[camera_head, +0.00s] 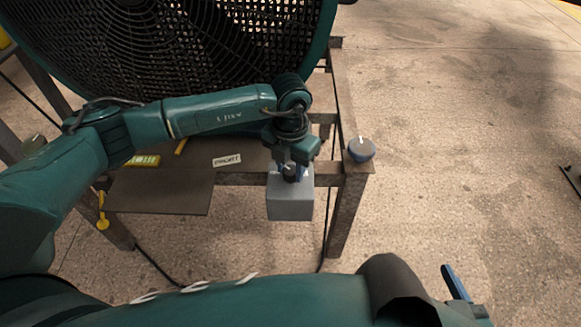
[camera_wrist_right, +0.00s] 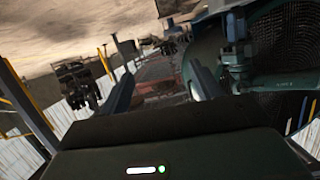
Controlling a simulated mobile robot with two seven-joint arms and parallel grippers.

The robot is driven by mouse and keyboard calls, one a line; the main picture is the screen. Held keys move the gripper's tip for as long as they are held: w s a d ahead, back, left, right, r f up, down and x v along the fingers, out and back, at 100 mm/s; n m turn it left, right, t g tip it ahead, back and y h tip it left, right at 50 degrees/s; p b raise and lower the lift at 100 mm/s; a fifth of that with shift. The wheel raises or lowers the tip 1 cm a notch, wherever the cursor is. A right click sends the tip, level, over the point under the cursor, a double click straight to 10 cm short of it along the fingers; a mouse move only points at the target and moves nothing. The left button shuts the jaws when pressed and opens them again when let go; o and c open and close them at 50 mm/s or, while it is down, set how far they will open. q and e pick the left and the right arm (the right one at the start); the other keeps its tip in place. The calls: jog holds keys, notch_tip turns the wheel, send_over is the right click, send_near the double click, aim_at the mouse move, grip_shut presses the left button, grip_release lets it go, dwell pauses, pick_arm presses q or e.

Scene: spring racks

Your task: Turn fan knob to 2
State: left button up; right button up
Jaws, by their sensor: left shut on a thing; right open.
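The large dark fan (camera_head: 150,45) with a green rim stands on a metal rack. A grey control box (camera_head: 290,206) is fixed at the rack's front edge below it. My left gripper (camera_head: 290,171) points down at the top of this box and is shut on the fan knob, which is mostly hidden between the fingers. The knob's numbers and its setting cannot be read. My right gripper (camera_wrist_right: 165,75) is open and empty, its two fingers apart in the right wrist view. In the head view, one blue finger of it shows at the lower right, away from the box.
A small blue-grey round object (camera_head: 361,150) sits at the rack's right front corner. A white label (camera_head: 227,160) and a yellow item (camera_head: 143,161) lie on the rack shelf. A yellow tag (camera_head: 102,212) hangs at the left. The concrete floor to the right is mostly clear.

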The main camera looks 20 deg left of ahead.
pick_arm(q)
jog(key=m+b, duration=0.1)
jog(key=m, duration=0.2)
jog(key=shift+f+m, duration=0.1)
jog(key=shift+m, duration=0.2)
jog(key=m+b, duration=0.1)
jog(key=m, duration=0.1)
jog(key=shift+m+b, duration=0.4)
jog(key=m+b, duration=0.1)
jog(key=m, duration=0.1)
jog(key=shift+m, duration=0.3)
jog(key=m+b, duration=0.1)
jog(key=m, duration=0.2)
jog(key=shift+m+b, duration=0.3)
jog(key=shift+b, duration=0.05)
jog(key=shift+m, duration=0.6)
pick_arm(e)
notch_tip(320, 180, down, 6)
jog(key=w+a+n, duration=0.1)
jog(key=a+n, duration=0.1)
jog(key=shift+w+a+y, duration=0.15)
jog(key=shift+w+y, duration=0.15)
jog(key=shift+w, duration=0.1)
pick_arm(q)
jog(key=o, duration=1)
pick_arm(e)
jog(key=shift+f, duration=0.1)
